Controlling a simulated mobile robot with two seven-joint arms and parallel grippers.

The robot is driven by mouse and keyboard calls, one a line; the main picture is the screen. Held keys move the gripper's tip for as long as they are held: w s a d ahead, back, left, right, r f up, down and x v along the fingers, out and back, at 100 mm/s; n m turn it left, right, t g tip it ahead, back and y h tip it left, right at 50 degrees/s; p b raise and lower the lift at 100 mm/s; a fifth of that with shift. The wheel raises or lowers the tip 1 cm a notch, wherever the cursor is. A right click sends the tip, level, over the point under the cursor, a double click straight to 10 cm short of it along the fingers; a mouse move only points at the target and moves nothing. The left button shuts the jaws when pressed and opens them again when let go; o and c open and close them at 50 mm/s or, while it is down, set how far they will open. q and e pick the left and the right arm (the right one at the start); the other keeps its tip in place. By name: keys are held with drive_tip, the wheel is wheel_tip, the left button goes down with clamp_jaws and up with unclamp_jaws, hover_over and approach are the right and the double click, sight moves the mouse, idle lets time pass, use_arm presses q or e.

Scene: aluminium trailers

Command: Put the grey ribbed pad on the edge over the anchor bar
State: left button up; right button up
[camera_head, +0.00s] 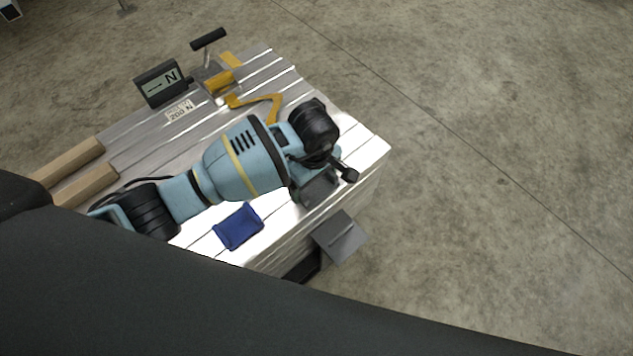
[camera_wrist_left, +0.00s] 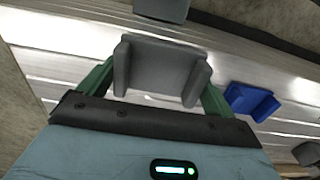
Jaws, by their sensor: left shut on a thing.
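My left gripper (camera_head: 316,192) is over the trailer bed's near right part, its fingers shut on a grey pad with raised sides. In the left wrist view, the grey pad (camera_wrist_left: 160,70) sits between the green fingertips of the left gripper (camera_wrist_left: 158,85). In the head view the wrist partly hides it. The metal trailer bed (camera_head: 370,150) lies below, and its edge runs close by. A grey plate-like piece (camera_head: 341,238) stands out at that edge, below the gripper. I cannot tell for certain which part is the anchor bar. My right gripper is not in view.
A blue pad (camera_head: 239,226) lies on the bed left of the gripper and also shows in the left wrist view (camera_wrist_left: 250,101). A gauge (camera_head: 161,84), a yellow strap (camera_head: 262,103) and wooden beams (camera_head: 75,165) are farther back. Concrete floor to the right is clear.

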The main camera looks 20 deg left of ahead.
sight(316, 183)
use_arm(q)
drive_tip(key=shift+w+f, duration=0.1)
drive_tip(key=shift+w, duration=0.6)
drive_tip(key=shift+f+b, duration=0.5)
drive_tip(key=shift+f, duration=1.25)
drive_tip(key=shift+f, duration=0.1)
drive_tip(key=o, duration=0.7)
